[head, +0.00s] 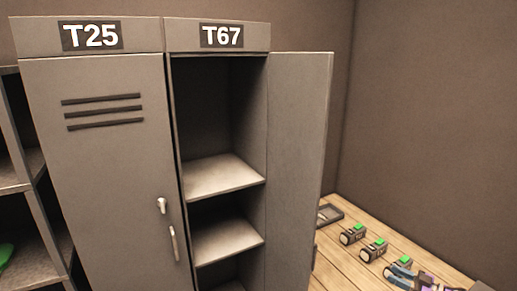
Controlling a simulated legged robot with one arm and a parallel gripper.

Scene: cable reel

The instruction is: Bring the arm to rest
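My arm and gripper do not show in the head view. A grey two-door locker fills the middle and left. Its T25 door (97,190) is shut, with a small lock and a handle on its right side. The T67 door (298,150) stands wide open to the right. The T67 compartment shows bare shelves (222,176); its lowest part is cut off by the frame.
A wooden table (345,272) stands right of the open door. It holds a dark tray (330,214), several small dark devices with green tops (374,250) and a blue-and-purple item (405,277). Grey shelving (22,185) with a green thing (5,253) is at far left.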

